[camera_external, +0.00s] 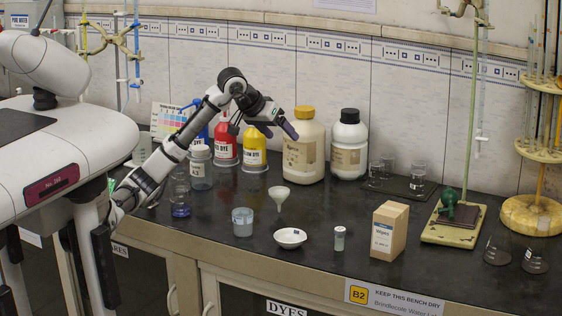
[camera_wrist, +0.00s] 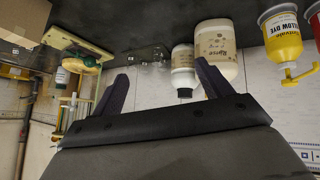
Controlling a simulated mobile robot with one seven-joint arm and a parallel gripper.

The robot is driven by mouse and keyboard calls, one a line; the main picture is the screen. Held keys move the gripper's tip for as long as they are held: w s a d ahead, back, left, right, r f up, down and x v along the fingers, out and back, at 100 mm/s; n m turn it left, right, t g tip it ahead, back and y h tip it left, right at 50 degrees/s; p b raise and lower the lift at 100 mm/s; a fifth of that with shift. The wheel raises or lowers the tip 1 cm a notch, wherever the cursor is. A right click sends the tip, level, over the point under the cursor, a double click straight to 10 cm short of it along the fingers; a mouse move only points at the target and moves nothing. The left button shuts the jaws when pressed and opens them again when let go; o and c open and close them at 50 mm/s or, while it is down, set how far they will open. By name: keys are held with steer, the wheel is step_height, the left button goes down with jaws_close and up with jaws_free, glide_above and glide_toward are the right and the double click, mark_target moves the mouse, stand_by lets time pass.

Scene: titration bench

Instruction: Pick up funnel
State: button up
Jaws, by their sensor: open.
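The funnel (camera_external: 280,196) is small and white, with a wide cone on top. It stands on the black bench in the external view, between the beaker and the bottles at the back. My gripper (camera_external: 281,132) is raised well above the bench, above the funnel and apart from it, close in front of the large beige bottle. In the wrist view my gripper (camera_wrist: 163,88) shows two dark fingers spread wide with nothing between them. The funnel is not visible in the wrist view.
Near the funnel are a beaker (camera_external: 242,222), a white dish (camera_external: 290,238), a small vial (camera_external: 339,238) and a cardboard box (camera_external: 389,231). Behind stand the beige bottle (camera_external: 304,150), a white bottle (camera_external: 349,148) and yellow (camera_external: 254,150) and red (camera_external: 225,142) dye bottles.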

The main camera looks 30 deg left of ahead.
mark_target(279, 192)
steer(key=f+g+y+p, duration=0.1)
steer(key=f, duration=0.5)
steer(key=w+f+g+y, duration=0.1)
steer(key=f, duration=0.5)
steer(key=f+g+y+p, duration=0.1)
steer(key=f, duration=0.5)
steer(key=shift+w+a+f+g+p, duration=0.2)
steer(key=shift+f+g+p, duration=0.1)
steer(key=shift+g+p, duration=0.1)
steer(key=c, duration=1.1)
